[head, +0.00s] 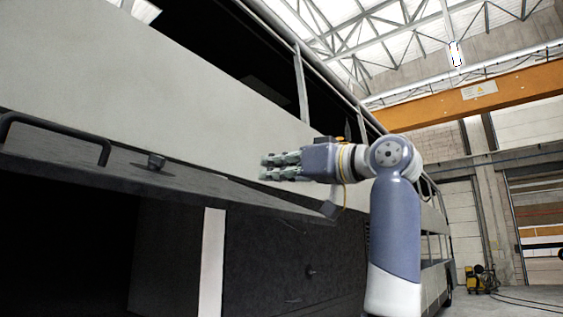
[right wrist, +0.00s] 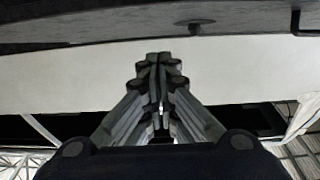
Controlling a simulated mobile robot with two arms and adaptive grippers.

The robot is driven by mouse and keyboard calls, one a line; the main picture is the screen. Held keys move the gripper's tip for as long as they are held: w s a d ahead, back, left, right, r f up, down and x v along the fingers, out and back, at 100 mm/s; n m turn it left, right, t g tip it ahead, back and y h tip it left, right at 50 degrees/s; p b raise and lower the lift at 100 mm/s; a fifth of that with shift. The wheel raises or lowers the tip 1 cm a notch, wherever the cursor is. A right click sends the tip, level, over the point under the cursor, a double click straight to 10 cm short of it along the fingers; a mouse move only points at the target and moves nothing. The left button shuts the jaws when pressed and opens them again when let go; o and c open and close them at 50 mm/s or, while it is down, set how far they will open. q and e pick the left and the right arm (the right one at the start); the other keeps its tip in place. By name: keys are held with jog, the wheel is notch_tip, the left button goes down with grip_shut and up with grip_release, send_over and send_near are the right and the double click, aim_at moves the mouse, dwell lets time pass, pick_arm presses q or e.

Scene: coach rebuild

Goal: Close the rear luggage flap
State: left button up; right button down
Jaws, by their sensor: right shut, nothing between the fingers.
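The rear luggage flap (head: 175,178) is a dark panel on the side of a white coach. In the head view it is swung up and out over a dark, open luggage bay (head: 65,245). A black bar handle (head: 55,132) and a small latch knob (head: 156,161) sit on it. My right gripper (head: 268,166) is shut and empty, pointing left, above the flap in the picture and in front of the white side. In the right wrist view its fingertips (right wrist: 156,62) are together, and the flap shows along the top edge (right wrist: 90,28). I cannot tell whether they touch. My left gripper is out of view.
The coach's white side panel (head: 150,80) and window frames rise behind my arm. A closed dark lower panel (head: 290,255) lies right of the open bay. A yellow-black machine (head: 478,280) with cables stands on the floor far right.

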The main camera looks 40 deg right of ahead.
jog(key=w+a+f+p, duration=0.2)
jog(key=w+f+p, duration=0.1)
jog(key=w, duration=0.3)
jog(key=shift+w+p, duration=0.2)
jog(key=shift+p, duration=0.1)
jog(key=shift+a, duration=0.15)
